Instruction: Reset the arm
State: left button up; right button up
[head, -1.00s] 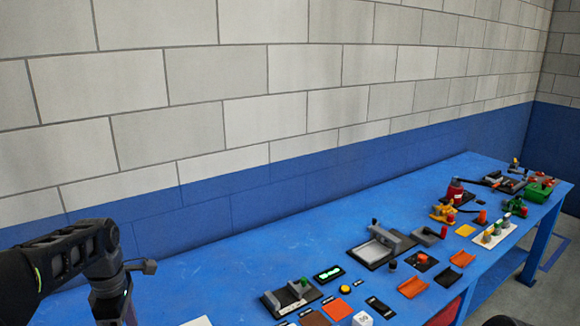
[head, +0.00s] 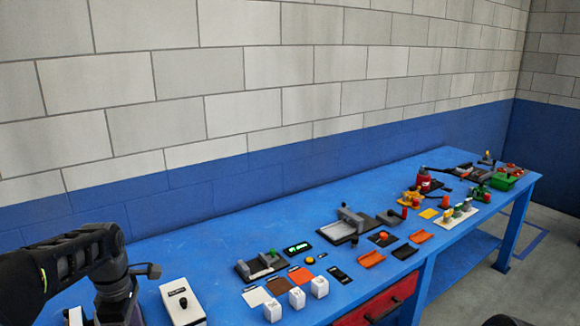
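My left arm (head: 75,262) comes in from the left edge, bent at a joint, with its lower part running down out of the picture. The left gripper's fingers are not visible. Only a small dark piece of mine (head: 497,321) shows at the bottom right edge; the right gripper is not in view. The blue table (head: 215,226) stretches away to the right along the wall.
A white box with a black knob (head: 182,303) stands right of my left arm. A red drawer (head: 380,304) is at the front.

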pick_arm(q)
jog(key=s+d+f+m+h+b, duration=0.15)
jog(key=d+f+m, duration=0.4)
jog(key=f, duration=0.75)
jog(key=s+d+f+m+b, duration=0.1)
jog(key=d+f+m+b, duration=0.25)
jog(key=d+f, duration=0.65)
jog(key=s+d+f+m+h+b, duration=0.1)
jog(key=s+d+f+m+b, duration=0.1)
jog(key=s+d+f+m, duration=0.3)
jog(key=s+d+f+m+h+b, duration=0.1)
jog(key=s+d+f+m, duration=0.3)
jog(key=s+d+f, duration=0.4)
jog(key=s+f+b, duration=0.1)
jog(key=s+f, duration=0.4)
jog(key=f, duration=0.2)
jog(key=shift+f+m+h+b, duration=0.25)
jog(key=shift+m+h+b, duration=0.05)
jog(key=shift+m+h, duration=0.1)
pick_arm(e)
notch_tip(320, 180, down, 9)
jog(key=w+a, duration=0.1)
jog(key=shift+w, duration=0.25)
pick_arm(q)
jog(key=shift+d, duration=0.1)
